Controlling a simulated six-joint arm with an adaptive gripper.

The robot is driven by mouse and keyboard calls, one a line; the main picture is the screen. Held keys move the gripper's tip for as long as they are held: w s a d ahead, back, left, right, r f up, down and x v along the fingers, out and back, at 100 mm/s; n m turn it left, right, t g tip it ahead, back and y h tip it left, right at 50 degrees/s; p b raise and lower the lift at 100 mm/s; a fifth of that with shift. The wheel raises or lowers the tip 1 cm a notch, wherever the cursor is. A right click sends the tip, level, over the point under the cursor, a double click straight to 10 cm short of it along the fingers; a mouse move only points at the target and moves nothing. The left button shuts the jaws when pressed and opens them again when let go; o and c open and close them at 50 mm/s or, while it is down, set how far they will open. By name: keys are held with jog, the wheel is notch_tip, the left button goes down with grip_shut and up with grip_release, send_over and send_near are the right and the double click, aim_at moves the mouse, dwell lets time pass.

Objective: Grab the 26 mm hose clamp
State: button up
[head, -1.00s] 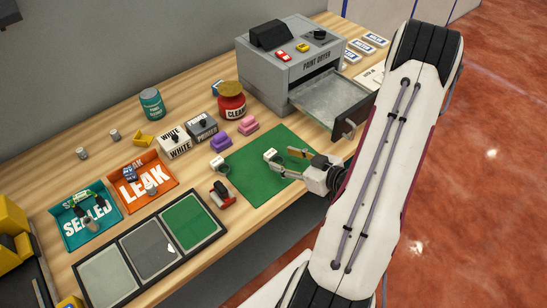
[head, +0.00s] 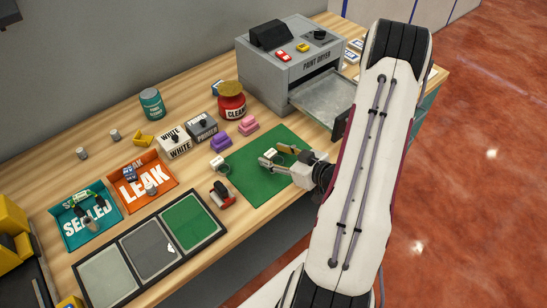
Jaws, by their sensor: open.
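My gripper (head: 276,155) is open over the green mat (head: 246,180), its two fingers spread. A small pale piece shows on the mat close to the fingertips, partly covered by them; I cannot tell whether it touches them. A small white-and-dark round part (head: 219,165) sits at the mat's left edge, apart from the gripper. I cannot tell which part is the 26 mm hose clamp at this size, and no size marking is readable.
A grey print dryer (head: 290,75) with its drawer (head: 322,100) out stands behind the gripper. A red jar (head: 231,105) and purple and pink blocks line the mat's back. A red-and-black tool (head: 221,194), orange LEAK tray (head: 168,195) and teal SEALED tray (head: 110,222) lie left.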

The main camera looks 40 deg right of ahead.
aim_at(276, 159)
jog(key=c, duration=1.2)
jog(key=shift+r, duration=0.15)
notch_tip(276, 159, up, 10)
dwell(0.4)
